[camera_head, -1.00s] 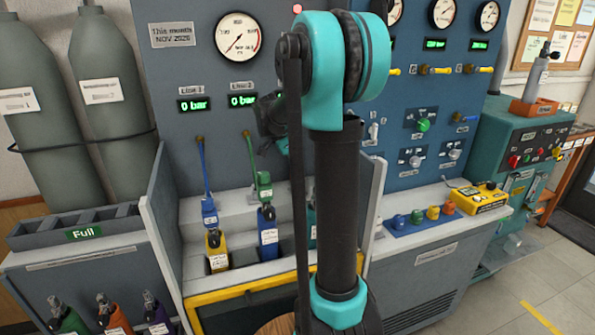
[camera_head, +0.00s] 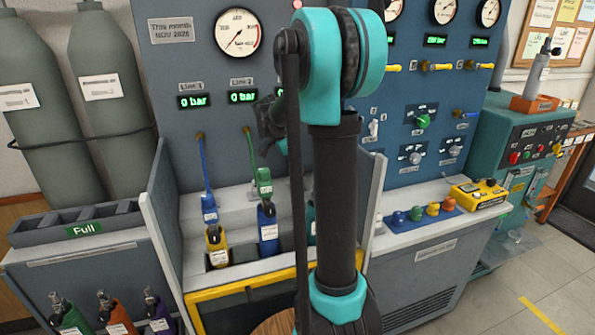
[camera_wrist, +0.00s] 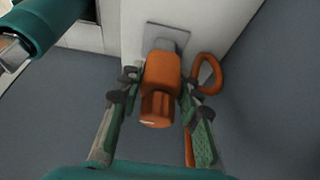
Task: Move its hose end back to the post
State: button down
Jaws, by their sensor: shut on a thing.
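In the wrist view, my gripper (camera_wrist: 158,105) is shut on an orange hose end (camera_wrist: 161,80), which lies between its two green-and-grey fingers. The far end of the hose end meets or overlaps a grey square plate (camera_wrist: 177,35) on a pale wall or post face (camera_wrist: 215,22). I cannot tell whether it is seated there or just in front. An orange hose loop (camera_wrist: 208,74) curves to the right of the grip. In the head view my arm hides the hose end and most of the gripper.
A teal cylindrical part (camera_wrist: 38,22) is at the wrist view's top left. In the head view, a yellow bottle (camera_head: 217,246) and a blue bottle (camera_head: 268,230) stand in the bench bay, under blue (camera_head: 204,168) and green hoses (camera_head: 252,150). A grey side panel (camera_head: 375,200) is beside my arm.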

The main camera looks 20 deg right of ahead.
jog(key=c, duration=1)
grip_release()
jog(key=v, duration=1.2)
jog(key=shift+f, duration=0.1)
